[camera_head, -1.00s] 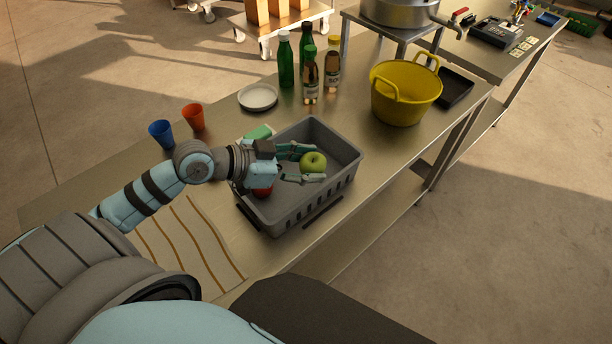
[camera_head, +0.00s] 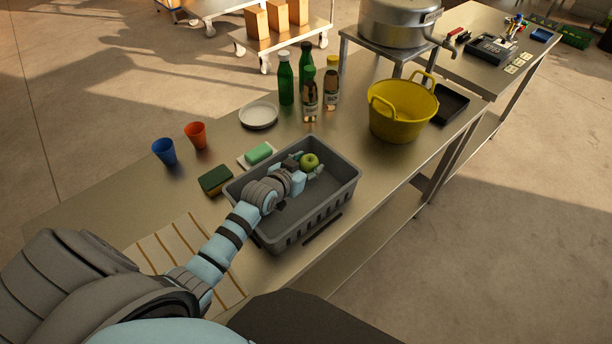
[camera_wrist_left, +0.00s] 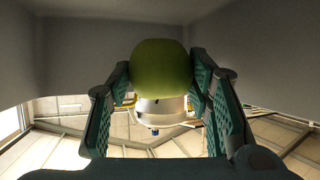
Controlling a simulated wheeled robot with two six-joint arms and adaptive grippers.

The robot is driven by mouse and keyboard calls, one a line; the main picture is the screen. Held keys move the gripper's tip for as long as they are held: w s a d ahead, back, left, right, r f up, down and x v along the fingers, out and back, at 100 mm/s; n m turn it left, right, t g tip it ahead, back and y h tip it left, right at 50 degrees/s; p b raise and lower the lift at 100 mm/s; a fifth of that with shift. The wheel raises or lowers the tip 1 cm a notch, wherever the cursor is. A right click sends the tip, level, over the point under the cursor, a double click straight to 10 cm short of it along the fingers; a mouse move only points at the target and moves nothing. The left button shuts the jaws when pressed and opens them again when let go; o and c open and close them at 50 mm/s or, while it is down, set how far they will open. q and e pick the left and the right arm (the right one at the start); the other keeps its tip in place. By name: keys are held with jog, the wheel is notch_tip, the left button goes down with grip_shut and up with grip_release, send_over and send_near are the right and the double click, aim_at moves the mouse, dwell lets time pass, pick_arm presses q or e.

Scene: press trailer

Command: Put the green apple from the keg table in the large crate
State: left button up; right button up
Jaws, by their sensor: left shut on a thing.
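The green apple (camera_head: 309,160) is inside the grey crate (camera_head: 328,207), towards its far side, in the head view. My left gripper (camera_head: 307,169) reaches down into the crate and is shut on the apple. The left wrist view shows the apple (camera_wrist_left: 161,68) between the two green finger pads, with the grey crate walls (camera_wrist_left: 75,50) around it. Whether the apple touches the crate floor cannot be told. My left arm hides the near left part of the crate's inside. My right gripper is not in view.
A soap bar (camera_head: 258,153) and a sponge (camera_head: 215,180) lie beside the crate. A striped cloth (camera_head: 170,247) lies at left.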

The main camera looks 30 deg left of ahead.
pick_arm(q)
jog(key=shift+f+b, duration=0.6)
jog(key=shift+f, duration=1.35)
jog(key=o, duration=1.2)
jog(key=shift+r, duration=0.3)
jog(key=p+v, duration=0.2)
jog(key=v, duration=0.5)
jog(key=shift+s, duration=0.35)
jog(key=shift+w, duration=0.15)
